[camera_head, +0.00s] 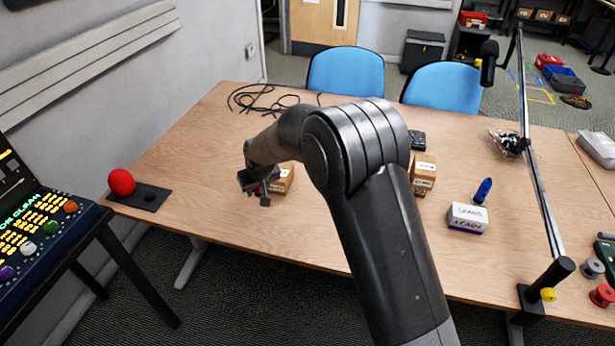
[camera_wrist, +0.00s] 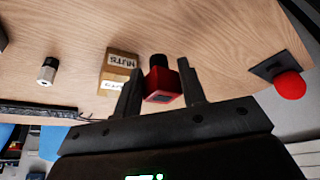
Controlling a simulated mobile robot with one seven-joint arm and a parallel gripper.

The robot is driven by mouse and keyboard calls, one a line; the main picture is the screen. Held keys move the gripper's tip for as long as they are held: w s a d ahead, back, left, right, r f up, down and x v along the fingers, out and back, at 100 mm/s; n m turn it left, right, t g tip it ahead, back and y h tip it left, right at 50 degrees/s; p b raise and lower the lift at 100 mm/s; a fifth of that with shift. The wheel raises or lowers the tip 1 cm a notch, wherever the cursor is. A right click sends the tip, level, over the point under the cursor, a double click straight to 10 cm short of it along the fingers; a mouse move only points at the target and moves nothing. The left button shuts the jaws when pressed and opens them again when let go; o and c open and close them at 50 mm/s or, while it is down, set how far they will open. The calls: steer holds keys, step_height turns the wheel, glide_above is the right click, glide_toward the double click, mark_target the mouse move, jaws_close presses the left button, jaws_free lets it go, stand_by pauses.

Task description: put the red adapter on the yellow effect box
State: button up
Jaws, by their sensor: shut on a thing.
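My gripper (camera_wrist: 160,70) is shut on the red adapter (camera_wrist: 163,88), a small red block with a black round end, held between the two fingers in the wrist view. In the head view my gripper (camera_head: 258,188) hangs above the left part of the table, and the adapter is too small and dark to make out there. I cannot make out a yellow effect box in either view; my arm hides part of the table in the head view.
A cardboard box marked NUTS (camera_wrist: 121,62) stands close beside my gripper; it also shows in the head view (camera_head: 284,178). A red ball (camera_head: 122,182) sits on a black plate at the left. LEADS box (camera_head: 468,217), blue object (camera_head: 483,190) and lamp stand (camera_head: 540,180) are at right.

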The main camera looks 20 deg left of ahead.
steer(key=w+d+r+m+t+h, duration=0.15)
steer(key=w+d+m, duration=0.35)
steer(key=w+d, duration=1.4)
steer(key=w+d+r+m+h, duration=0.1)
steer(key=w+d+m, duration=0.15)
steer(key=d, duration=0.95)
steer(key=w+d+r+m+h, duration=0.1)
steer(key=w+d+r+m, duration=0.15)
steer(key=d, duration=0.95)
steer(key=shift+n, duration=0.5)
steer(key=w+a+f, duration=0.1)
steer(key=a+f, duration=0.1)
steer(key=a, duration=0.1)
steer(key=w+a+f, duration=0.2)
steer(key=a+f, duration=0.1)
steer(key=a, duration=0.1)
steer(key=w+a+f, duration=0.1)
steer(key=a+f, duration=0.1)
steer(key=a, duration=0.1)
steer(key=shift+w+a+f, duration=0.25)
steer(key=shift+f, duration=2.15)
steer(key=o, duration=1)
steer(key=shift+f, duration=0.1)
